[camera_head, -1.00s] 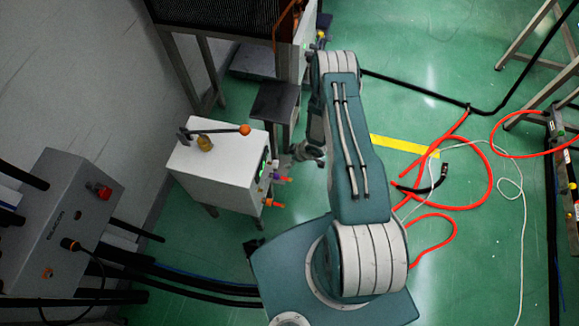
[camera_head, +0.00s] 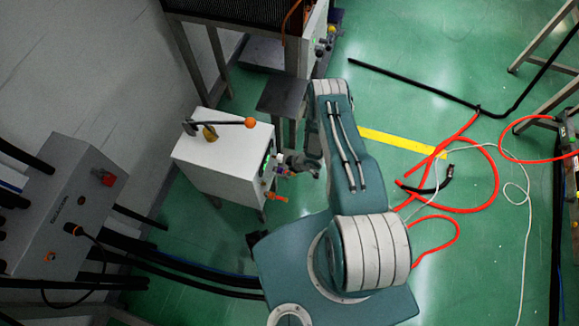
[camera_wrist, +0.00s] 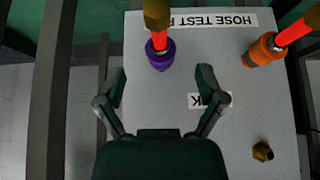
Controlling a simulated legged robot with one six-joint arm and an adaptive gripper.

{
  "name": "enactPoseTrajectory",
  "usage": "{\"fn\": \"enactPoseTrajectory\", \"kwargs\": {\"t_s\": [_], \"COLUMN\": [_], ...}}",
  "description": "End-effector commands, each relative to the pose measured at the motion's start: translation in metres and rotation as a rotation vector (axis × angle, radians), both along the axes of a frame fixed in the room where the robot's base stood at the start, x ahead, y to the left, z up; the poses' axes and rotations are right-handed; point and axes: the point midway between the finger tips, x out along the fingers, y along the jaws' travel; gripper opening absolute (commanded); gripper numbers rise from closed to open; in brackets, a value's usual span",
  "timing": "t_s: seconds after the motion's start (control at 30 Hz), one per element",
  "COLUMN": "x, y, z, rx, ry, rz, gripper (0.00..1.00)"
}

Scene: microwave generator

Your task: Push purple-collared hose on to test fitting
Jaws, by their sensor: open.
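In the wrist view, a purple collar (camera_wrist: 160,53) sits at the end of a red hose (camera_wrist: 159,40) against the grey panel (camera_wrist: 215,90). A brass piece (camera_wrist: 157,14) covers part of this hose. My gripper (camera_wrist: 160,78) is open and empty, its fingers apart below the purple collar in the picture and roughly centred on it. A bare brass fitting (camera_wrist: 262,151) stands at the panel's lower right. In the head view, my gripper (camera_head: 298,165) is close to the right face of the white box (camera_head: 222,150) and hides part of its fittings.
An orange-collared hose (camera_wrist: 263,49) is at the panel's upper right. A lever with an orange knob (camera_head: 249,123) is on top of the box. A dark shelf (camera_head: 282,97) stands behind it. Red hoses (camera_head: 465,185) lie on the green floor to the right.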

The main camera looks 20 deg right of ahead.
Motion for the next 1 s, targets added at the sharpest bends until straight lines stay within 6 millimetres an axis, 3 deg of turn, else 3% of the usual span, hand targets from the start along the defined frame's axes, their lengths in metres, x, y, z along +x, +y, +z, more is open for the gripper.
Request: {"fn": "enactPoseTrajectory", "kwargs": {"t_s": [0.4,0.87,0.97,1.0], "x": [0.011,0.014,0.014,0.014], "y": [0.015,0.018,0.018,0.018], "z": [-0.029,-0.035,-0.035,-0.035], "rx": [0.0,0.0,0.0,0.0], "ry": [0.0,-0.001,-0.001,-0.001], "rz": [0.001,-0.001,-0.001,-0.001], "gripper": [0.88,0.88,0.48,0.3]}}
